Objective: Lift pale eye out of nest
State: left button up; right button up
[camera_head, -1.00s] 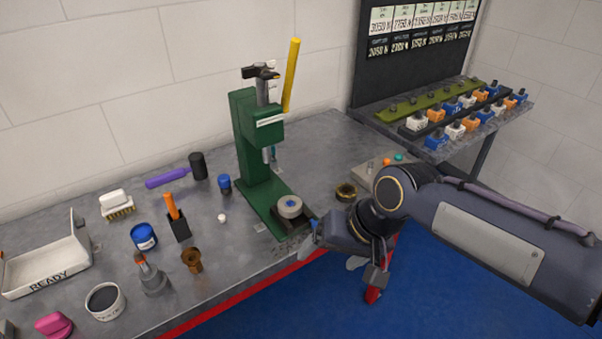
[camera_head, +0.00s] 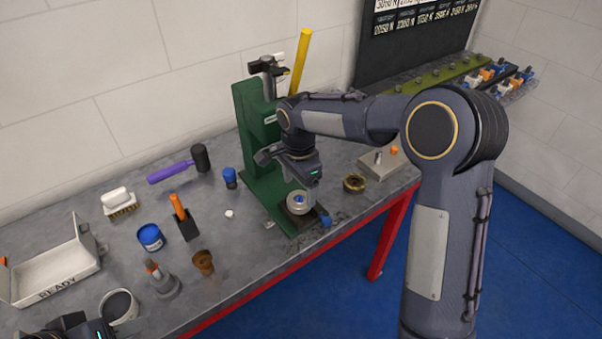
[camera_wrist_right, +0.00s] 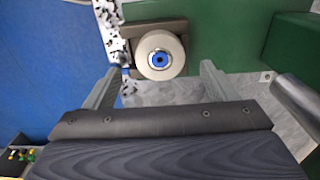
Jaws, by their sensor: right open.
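The pale eye is a cream ring with a blue centre (camera_head: 297,205), sitting in the dark nest (camera_head: 314,221) at the foot of the green press (camera_head: 262,165). In the right wrist view the pale eye (camera_wrist_right: 147,64) lies flat in the brown-grey nest (camera_wrist_right: 143,34), between and just beyond my finger tips. My right gripper (camera_head: 304,187) is open and empty, pointing down close above the eye; it also shows in the wrist view (camera_wrist_right: 160,68). My left gripper (camera_head: 88,333) shows only partly at the bottom left edge; its fingers are hidden.
The press column and ram stand close behind my right gripper. A brass ring (camera_head: 354,183) and a metal block (camera_head: 379,166) lie to the right. A white READY tray (camera_head: 50,275), a blue tin (camera_head: 150,237) and a brown cup (camera_head: 203,262) stand to the left.

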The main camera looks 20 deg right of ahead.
aim_at(299, 199)
jog(key=shift+f, duration=2.2)
jog(key=shift+r, duration=0.15)
jog(key=c, duration=1.2)
